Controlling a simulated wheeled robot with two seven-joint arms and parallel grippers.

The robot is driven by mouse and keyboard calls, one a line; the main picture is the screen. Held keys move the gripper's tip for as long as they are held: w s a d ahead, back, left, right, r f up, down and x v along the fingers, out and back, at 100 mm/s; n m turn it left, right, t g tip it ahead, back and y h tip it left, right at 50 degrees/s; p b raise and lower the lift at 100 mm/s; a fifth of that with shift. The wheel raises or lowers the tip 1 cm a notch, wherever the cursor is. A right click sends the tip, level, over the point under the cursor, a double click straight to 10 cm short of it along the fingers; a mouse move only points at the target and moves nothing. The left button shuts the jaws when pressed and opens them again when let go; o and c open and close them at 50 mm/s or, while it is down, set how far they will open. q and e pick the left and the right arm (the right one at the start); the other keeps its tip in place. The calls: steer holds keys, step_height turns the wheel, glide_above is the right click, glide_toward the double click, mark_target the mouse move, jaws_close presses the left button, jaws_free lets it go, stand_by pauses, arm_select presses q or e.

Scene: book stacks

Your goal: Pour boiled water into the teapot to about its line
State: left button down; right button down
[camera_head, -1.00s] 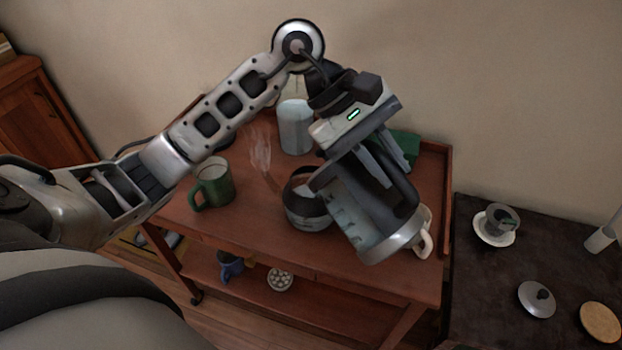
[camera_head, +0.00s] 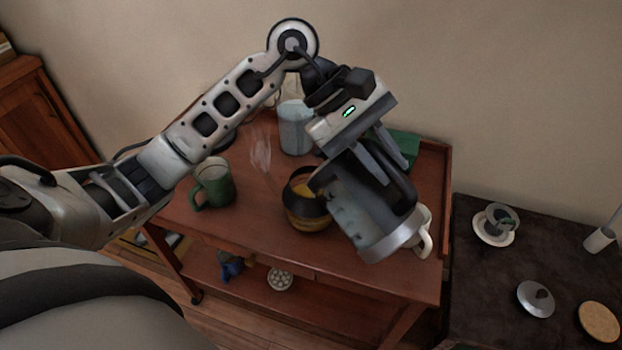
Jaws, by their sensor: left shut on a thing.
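The teapot (camera_head: 307,218) is a round glass pot with a dark band, standing on the wooden trolley. Yellow liquid shows in it; its line cannot be made out. My left gripper (camera_head: 362,140) is shut on the kettle (camera_head: 365,212), a grey and clear jug with a silver base rim. The kettle is tilted, with its upper left end over the teapot's right edge and its base low to the right. The kettle hides the right side of the teapot, and a water stream cannot be made out. My right gripper is out of view.
A green mug (camera_head: 213,184) stands left of the teapot. A pale jar (camera_head: 295,128) and a green item (camera_head: 406,146) are behind. A white handle shows beside the kettle's base. The dark side table (camera_head: 480,275) holds a cup on a saucer (camera_head: 494,236), a lid and a round board.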

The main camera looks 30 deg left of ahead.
arm_select(q)
steer(key=shift+a+r+h, duration=0.2)
steer(key=shift+r+h, duration=0.1)
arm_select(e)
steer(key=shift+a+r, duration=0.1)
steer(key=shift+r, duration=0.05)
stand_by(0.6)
arm_select(q)
steer(key=shift+w+a+r+p, duration=0.15)
steer(key=shift+a+r+p, duration=0.1)
steer(key=shift+p, duration=0.1)
stand_by(0.7)
